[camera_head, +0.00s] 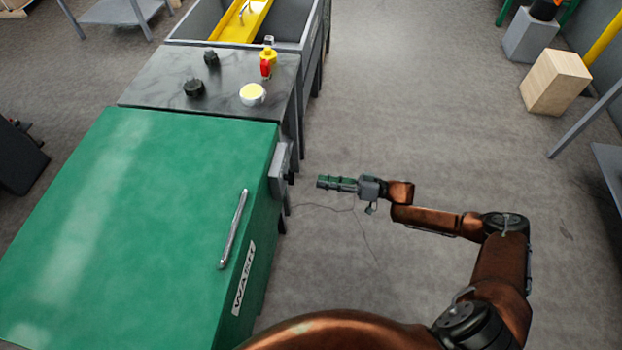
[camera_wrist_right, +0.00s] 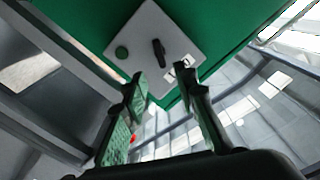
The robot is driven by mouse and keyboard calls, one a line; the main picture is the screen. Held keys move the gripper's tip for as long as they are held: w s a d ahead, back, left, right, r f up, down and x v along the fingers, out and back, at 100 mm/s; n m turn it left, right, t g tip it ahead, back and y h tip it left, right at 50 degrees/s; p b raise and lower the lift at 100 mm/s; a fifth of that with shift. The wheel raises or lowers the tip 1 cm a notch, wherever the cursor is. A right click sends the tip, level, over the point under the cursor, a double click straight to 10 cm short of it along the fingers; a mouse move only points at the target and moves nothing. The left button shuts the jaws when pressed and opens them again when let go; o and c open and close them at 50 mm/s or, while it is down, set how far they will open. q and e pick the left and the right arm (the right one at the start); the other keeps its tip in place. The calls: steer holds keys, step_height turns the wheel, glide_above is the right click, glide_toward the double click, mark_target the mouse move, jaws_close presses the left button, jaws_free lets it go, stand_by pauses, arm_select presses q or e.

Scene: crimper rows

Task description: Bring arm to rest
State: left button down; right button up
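My right arm reaches in from the lower right of the head view, bent at the elbow over the open floor. Its gripper (camera_head: 322,182) points left, to the right of the green washing machine (camera_head: 140,210). In the right wrist view the two fingers of the gripper (camera_wrist_right: 165,82) stand apart with nothing held between them. Beyond them shows a light grey control panel (camera_wrist_right: 152,45) with a black knob and a green button on a green surface. The fingertips look apart from the panel, but the distance is hard to tell. My left gripper is not in view.
A dark worktop (camera_head: 170,85) behind the machine holds a cup (camera_head: 252,94), a red and yellow bottle (camera_head: 267,62) and two dark knob-like parts. A grey sink with a yellow tray (camera_head: 238,22) lies beyond. A wooden block (camera_head: 555,82) stands at right. Floor is clear between.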

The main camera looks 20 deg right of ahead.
steer(key=shift+v, duration=0.9)
